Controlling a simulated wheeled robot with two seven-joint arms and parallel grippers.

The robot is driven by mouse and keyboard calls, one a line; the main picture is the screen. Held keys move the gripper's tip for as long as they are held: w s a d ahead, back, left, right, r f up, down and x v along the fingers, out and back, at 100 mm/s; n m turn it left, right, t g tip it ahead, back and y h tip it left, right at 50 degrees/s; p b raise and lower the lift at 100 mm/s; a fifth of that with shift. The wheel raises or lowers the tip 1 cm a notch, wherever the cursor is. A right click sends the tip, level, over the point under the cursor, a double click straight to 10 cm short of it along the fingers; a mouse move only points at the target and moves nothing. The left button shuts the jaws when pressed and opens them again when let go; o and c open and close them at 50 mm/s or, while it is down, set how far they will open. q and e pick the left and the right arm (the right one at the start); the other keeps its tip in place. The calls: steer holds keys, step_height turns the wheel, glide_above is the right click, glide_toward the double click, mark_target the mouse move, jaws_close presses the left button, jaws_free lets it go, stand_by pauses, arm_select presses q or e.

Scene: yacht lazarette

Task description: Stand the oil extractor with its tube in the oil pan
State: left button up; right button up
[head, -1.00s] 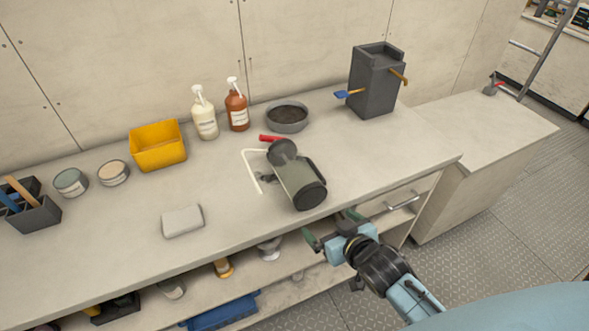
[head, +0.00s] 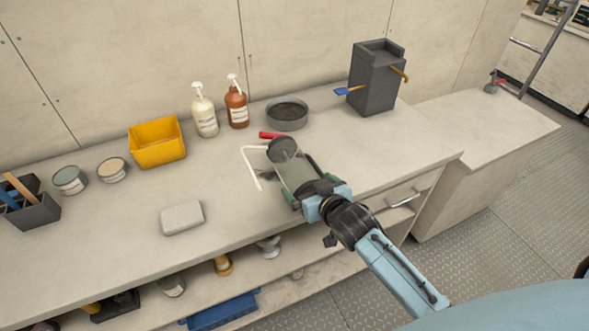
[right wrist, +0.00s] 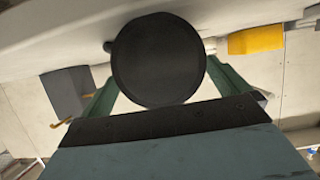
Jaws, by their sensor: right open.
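The oil extractor (head: 294,170) lies on its side on the counter in the head view, with a dark cap, a red handle and a pale bent tube (head: 252,166) to its left. Its round black end (right wrist: 158,60) fills the middle of the right wrist view. My right gripper (head: 300,186) is open, its green fingers on either side of that end; I cannot tell whether they touch it. The oil pan (head: 287,115), a round grey dish with dark contents, stands behind the extractor near the wall. My left gripper is not in view.
Two pump bottles (head: 205,112) and a yellow bin (head: 157,143) stand along the wall. A tall dark grey box (head: 373,80) stands right of the pan. A pale block (head: 182,217) lies at the front left. The counter between block and extractor is clear.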

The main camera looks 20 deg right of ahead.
steer(key=x, duration=0.3)
steer(key=shift+w+a+f, duration=0.1)
steer(key=shift+w+a, duration=0.05)
steer(key=shift+w, duration=0.05)
steer(key=c, duration=1.4)
steer(key=shift+c, duration=0.8)
step_height(320, 180, up, 10)
steer(key=shift+r+p, duration=0.15)
steer(key=shift+p, duration=0.55)
steer(key=s+a+r+b, duration=0.3)
steer(key=s+r+b, duration=0.1)
steer(key=s, duration=0.5)
steer(key=shift+a, duration=0.15)
steer(key=shift+s, duration=0.15)
